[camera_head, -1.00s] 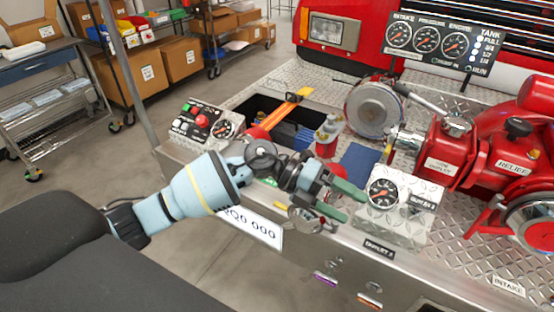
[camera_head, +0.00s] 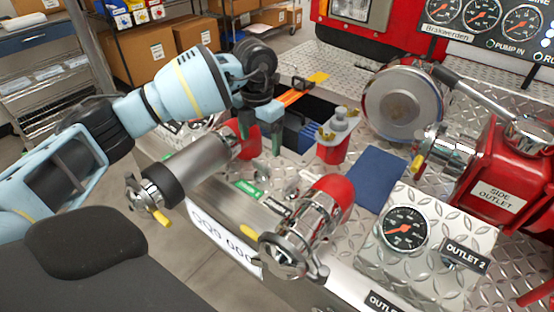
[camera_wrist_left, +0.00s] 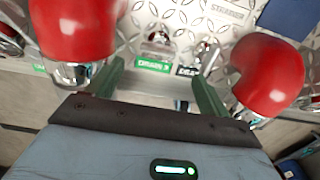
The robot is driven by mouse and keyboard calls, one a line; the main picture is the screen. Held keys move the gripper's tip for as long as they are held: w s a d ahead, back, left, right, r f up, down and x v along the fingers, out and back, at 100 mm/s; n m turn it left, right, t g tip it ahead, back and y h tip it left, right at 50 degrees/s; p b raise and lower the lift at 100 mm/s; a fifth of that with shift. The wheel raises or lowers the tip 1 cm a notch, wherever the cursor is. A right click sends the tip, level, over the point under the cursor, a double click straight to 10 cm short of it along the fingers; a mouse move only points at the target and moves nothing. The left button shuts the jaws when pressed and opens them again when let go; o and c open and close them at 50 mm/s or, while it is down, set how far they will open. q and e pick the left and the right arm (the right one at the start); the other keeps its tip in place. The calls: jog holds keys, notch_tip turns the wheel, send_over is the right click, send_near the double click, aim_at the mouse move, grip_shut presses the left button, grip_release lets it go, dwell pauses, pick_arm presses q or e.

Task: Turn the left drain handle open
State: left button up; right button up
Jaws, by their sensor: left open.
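The left drain handle is a small chrome lever (camera_wrist_left: 160,42) above a green drain label (camera_wrist_left: 152,66) in the left wrist view. In the head view it shows small (camera_head: 264,187), between two red-and-chrome outlets. A second chrome drain handle (camera_wrist_left: 206,55) stands to its right by a black label (camera_wrist_left: 187,71). My left gripper (camera_head: 261,148) points down behind the handles, its green fingers apart and empty. In the left wrist view the fingers (camera_wrist_left: 157,72) frame the labels, apart from the lever. Whether the lever is turned is too small to tell. My right gripper is out of view.
Red outlets stand left (camera_wrist_left: 72,28) and right (camera_wrist_left: 268,75) of the fingers. A gauge box (camera_head: 410,232) stands at the right front.

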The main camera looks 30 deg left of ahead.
aim_at(261, 163)
pick_arm(q)
jog(key=shift+w+a+f, duration=0.15)
jog(key=shift+w+f, duration=0.15)
jog(key=shift+s, duration=0.2)
jog(key=shift+s+f, duration=0.1)
jog(key=shift+f, duration=0.3)
notch_tip(261, 163, down, 5)
jog(key=shift+f, duration=0.95)
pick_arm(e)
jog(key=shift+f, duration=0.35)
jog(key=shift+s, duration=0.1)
pick_arm(q)
jog(key=c, duration=1)
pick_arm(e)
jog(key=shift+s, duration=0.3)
